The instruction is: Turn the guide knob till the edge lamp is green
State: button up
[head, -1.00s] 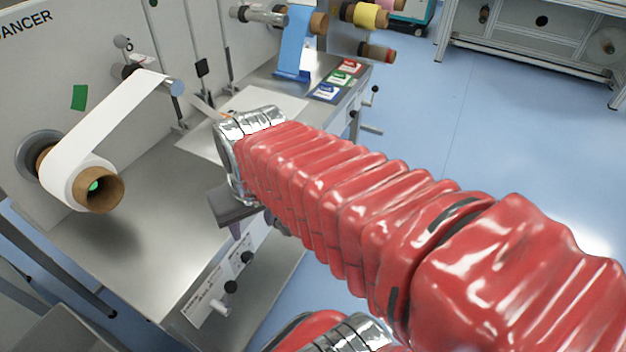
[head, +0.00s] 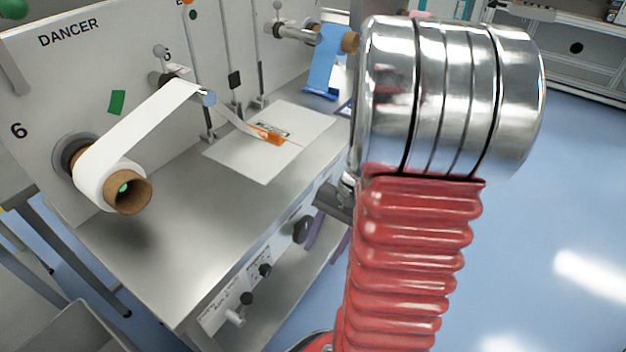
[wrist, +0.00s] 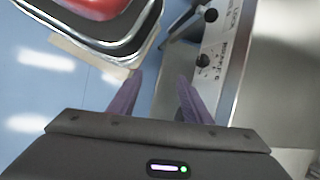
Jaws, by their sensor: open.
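A front panel on the machine's table edge carries black knobs, one (head: 265,269) in the middle and one (head: 246,298) lower, with a pale crank handle (head: 235,315) below. A larger dark knob (head: 301,230) is near my fingers. In the wrist view two black knobs, upper (wrist: 211,15) and lower (wrist: 203,60), are beyond my fingers. My gripper (wrist: 157,90) is open and empty, its purple fingers apart; in the head view my arm partly hides it. I cannot identify the edge lamp; a green ball (head: 12,8) shows top left.
A white web roll (head: 105,180) on a brown core feeds over a roller (head: 208,98) down to a white sheet (head: 285,165) with an orange piece. A blue web (head: 325,60) hangs behind. The steel tabletop (head: 170,235) is largely clear. Blue floor lies right.

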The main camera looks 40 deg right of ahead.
jog(key=d+f+m+t+y, duration=0.4)
jog(key=d+f+m+t, duration=0.6)
jog(key=d+f+m, duration=0.3)
jog(key=w+d+r+m+t+h, duration=0.2)
jog(key=d+m+t, duration=0.4)
jog(key=d+m, duration=0.3)
jog(key=shift+w+d+r+m+t+h, duration=0.2)
jog(key=shift+w+d+m+t+h, duration=0.15)
jog(key=shift+w+d+h, duration=0.5)
jog(key=shift+s, duration=0.1)
jog(key=x, duration=1.3)
jog(key=shift+w, duration=0.35)
jog(key=shift+f, duration=0.1)
